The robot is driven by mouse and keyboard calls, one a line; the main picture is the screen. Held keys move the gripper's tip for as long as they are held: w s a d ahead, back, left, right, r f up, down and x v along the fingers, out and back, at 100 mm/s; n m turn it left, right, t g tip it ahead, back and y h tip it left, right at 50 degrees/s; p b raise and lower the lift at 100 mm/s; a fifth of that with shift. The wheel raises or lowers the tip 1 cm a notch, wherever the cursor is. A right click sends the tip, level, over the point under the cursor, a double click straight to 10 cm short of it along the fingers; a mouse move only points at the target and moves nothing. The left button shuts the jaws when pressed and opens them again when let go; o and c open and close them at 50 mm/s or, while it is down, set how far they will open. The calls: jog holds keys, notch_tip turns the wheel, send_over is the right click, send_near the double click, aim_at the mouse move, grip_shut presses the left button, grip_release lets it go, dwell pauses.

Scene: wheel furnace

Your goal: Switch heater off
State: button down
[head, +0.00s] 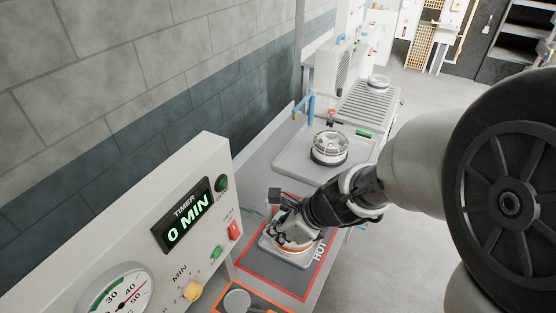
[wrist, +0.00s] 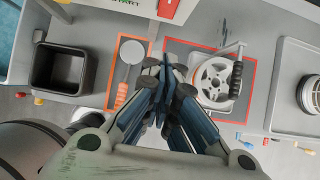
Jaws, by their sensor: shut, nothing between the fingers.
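The furnace's control panel (head: 150,215) stands at the left in the head view. The timer display (head: 187,218) reads 0 MIN. My gripper (head: 278,236) is to the right of the panel, above the HOT pad, apart from the switch. In the wrist view my gripper (wrist: 163,95) is shut and empty.
A wheel (wrist: 213,80) with a handled holder sits in the red-outlined area. A round disc with an orange handle (wrist: 132,50) lies in the orange-outlined area. A black bin (wrist: 60,69) is left. A grey tray (head: 283,160) holds another wheel (head: 329,148).

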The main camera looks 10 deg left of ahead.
aim_at(233, 230)
jog(key=a+b+x, duration=0.1)
jog(key=x, duration=0.5)
jog(key=a+r+b+x, duration=0.1)
jog(key=x, duration=0.5)
jog(key=shift+w+r+b, duration=0.3)
jog(key=shift+w+b, duration=0.05)
jog(key=shift+w, duration=0.05)
jog(key=shift+a+f+b, duration=0.1)
jog(key=shift+a+b, duration=0.05)
jog(key=shift+b, duration=0.15)
jog(key=y+b, duration=0.1)
jog(key=b, duration=0.3)
jog(key=f+y+b, duration=0.1)
jog(key=b, duration=0.4)
jog(key=shift+w+a+f+t, duration=0.15)
jog(key=shift+a+t, duration=0.15)
jog(key=shift+t, duration=0.1)
jog(key=shift+f+b, duration=0.1)
jog(key=shift+b, duration=0.7)
jog(key=y+b, duration=0.1)
jog(key=b, duration=0.2)
jog(key=shift+t+b, duration=0.3)
jog(key=shift+b, duration=0.05)
